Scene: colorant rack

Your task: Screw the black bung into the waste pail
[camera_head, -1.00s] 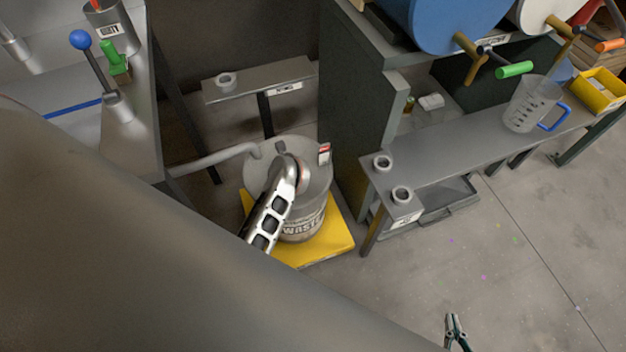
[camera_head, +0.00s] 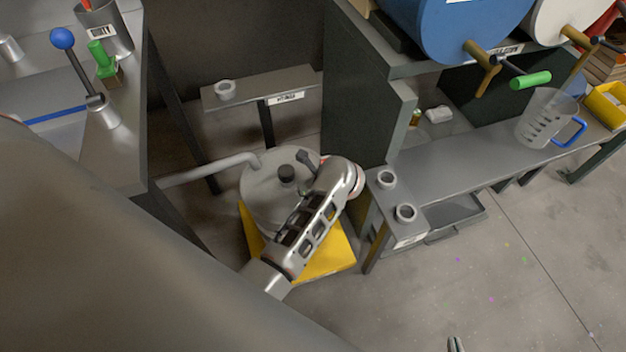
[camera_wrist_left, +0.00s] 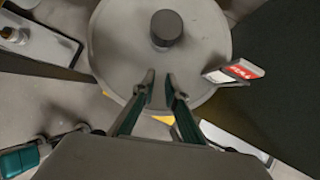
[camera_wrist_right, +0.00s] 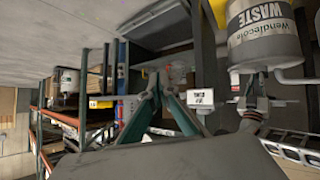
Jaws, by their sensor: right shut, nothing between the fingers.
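The waste pail (camera_head: 262,200) stands on a yellow base, partly hidden by my left arm in the head view. The black bung (camera_head: 287,174) sits upright on its lid; I cannot tell how deep it is threaded. In the left wrist view the bung (camera_wrist_left: 166,28) is a dark cylinder on the round grey lid (camera_wrist_left: 120,45). My left gripper (camera_wrist_left: 159,84) is over the lid, its fingers partly apart, empty, and clear of the bung. My right gripper (camera_head: 455,345) is shut and empty, far from the pail, at the bottom edge of the head view. It also shows in the right wrist view (camera_wrist_right: 159,88).
A grey pipe (camera_head: 215,167) reaches the pail from the left. A small shelf (camera_head: 255,88) stands behind it. A bench (camera_head: 455,155) with metal rings and a measuring jug (camera_head: 545,118) is on the right. A red-and-white tag (camera_wrist_left: 240,71) stands at the lid's edge.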

